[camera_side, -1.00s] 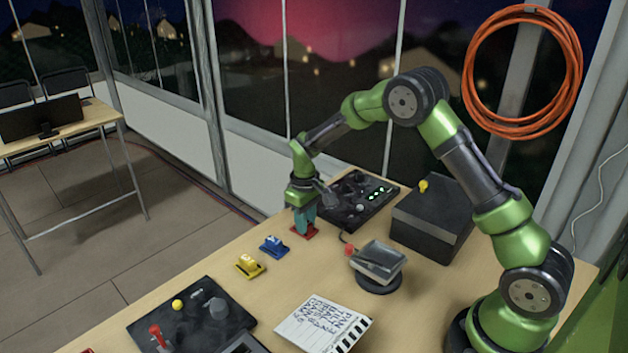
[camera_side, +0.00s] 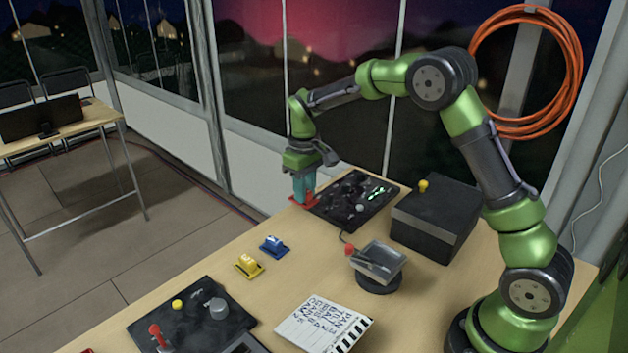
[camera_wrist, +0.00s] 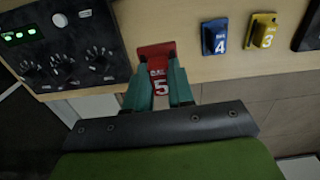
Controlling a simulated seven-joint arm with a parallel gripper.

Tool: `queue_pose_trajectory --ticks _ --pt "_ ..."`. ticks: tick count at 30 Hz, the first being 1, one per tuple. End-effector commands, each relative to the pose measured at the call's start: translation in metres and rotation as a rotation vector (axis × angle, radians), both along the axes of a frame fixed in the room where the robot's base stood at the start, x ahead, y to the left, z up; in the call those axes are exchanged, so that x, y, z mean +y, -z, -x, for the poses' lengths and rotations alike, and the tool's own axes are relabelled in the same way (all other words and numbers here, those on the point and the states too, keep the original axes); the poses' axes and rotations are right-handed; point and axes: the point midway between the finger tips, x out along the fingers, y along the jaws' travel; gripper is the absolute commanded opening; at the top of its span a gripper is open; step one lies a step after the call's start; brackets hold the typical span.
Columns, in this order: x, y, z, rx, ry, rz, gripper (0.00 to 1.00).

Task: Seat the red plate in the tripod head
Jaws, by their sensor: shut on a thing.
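The plate appears raised above the table's far edge, left of the black control panel. In the wrist view the red plate (camera_wrist: 156,51) sits between the fingertips of my gripper (camera_wrist: 157,78), and its lower part is partly hidden by them. The tripod head (camera_side: 384,258), a grey tilted top with a red knob on a round dark base, stands to the right and nearer the camera. It is apart from my gripper.
A blue plate (camera_side: 273,245) marked 4 and a yellow plate (camera_side: 248,266) marked 3 lie on the table. The black panel (camera_side: 341,206) and a dark box (camera_side: 432,225) stand behind the tripod head. A clapperboard (camera_side: 322,325) lies in front. Bare table lies between.

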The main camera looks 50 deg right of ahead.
Motion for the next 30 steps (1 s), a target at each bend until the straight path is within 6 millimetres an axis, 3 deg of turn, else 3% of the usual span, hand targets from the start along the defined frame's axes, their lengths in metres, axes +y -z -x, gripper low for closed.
queue_pose_trajectory --ticks 13,17,20,24,30 --pt "0.0 -0.007 0.0 0.0 0.001 0.001 0.0" --pt "-0.001 -0.027 -0.001 -0.006 0.004 0.001 0.0" --pt "-0.002 -0.052 0.019 -0.006 0.008 0.001 0.0" --pt "-0.003 -0.077 0.067 -0.005 0.017 -0.001 0.0" --pt "-0.001 -0.083 0.147 -0.003 0.027 0.0 0.0"
